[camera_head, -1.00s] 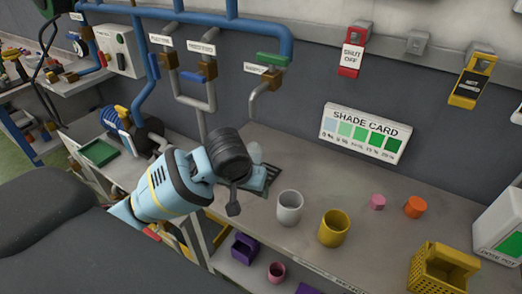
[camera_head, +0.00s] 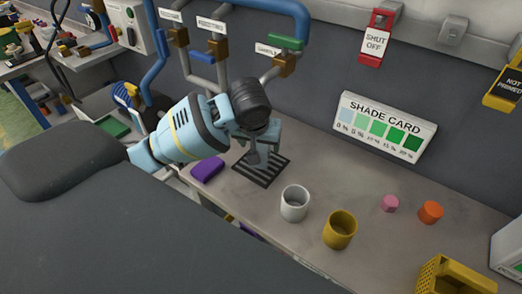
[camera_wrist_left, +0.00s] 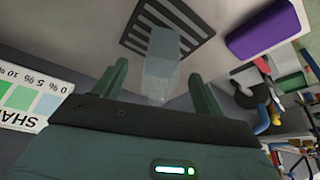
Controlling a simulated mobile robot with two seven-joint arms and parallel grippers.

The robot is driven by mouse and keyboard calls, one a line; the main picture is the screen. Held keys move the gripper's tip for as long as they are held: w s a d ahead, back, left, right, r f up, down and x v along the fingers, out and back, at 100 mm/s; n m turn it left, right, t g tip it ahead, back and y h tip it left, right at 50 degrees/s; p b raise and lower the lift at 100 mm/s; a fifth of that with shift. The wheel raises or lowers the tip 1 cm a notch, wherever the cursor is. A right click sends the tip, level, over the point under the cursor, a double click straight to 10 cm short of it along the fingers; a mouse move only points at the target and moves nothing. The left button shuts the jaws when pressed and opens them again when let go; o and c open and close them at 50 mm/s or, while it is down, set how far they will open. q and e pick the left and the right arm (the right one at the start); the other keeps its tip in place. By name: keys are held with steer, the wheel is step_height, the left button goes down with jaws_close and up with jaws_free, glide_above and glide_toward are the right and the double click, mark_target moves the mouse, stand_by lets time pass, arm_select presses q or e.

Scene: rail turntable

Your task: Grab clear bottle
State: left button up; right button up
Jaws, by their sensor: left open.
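The clear bottle (camera_wrist_left: 163,62) is pale and see-through in the left wrist view. It is at the black striped grate (camera_wrist_left: 160,28), and its near part lies between my finger tips. My left gripper (camera_wrist_left: 160,80) is open, with a finger on each side of the bottle and a visible gap on both sides. In the head view my left gripper (camera_head: 262,145) is over the grate (camera_head: 262,170), and the wrist and fingers largely hide the bottle there. My right gripper is not in view.
A purple block (camera_head: 207,169) lies left of the grate. A white cup (camera_head: 294,204) and a yellow cup (camera_head: 340,229) stand to its right. Farther right are a pink piece (camera_head: 389,203), an orange piece (camera_head: 431,212) and a yellow basket (camera_head: 455,277). Pipes (camera_head: 225,65) run behind.

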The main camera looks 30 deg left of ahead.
mark_target(259, 146)
arm_select(q)
steer(key=x, duration=0.5)
steer(key=shift+s+a, duration=0.1)
steer(key=shift+s, duration=0.05)
steer(key=c, duration=1.1)
steer(key=shift+c, duration=0.2)
steer(key=shift+r, duration=0.1)
steer(key=shift+r, duration=0.55)
steer(key=shift+s+r, duration=0.1)
steer(key=shift+s, duration=0.2)
steer(key=s+d, duration=0.2)
steer(key=s, duration=0.6)
steer(key=s+d, duration=0.3)
steer(key=s, duration=0.5)
steer(key=shift+s+d, duration=0.3)
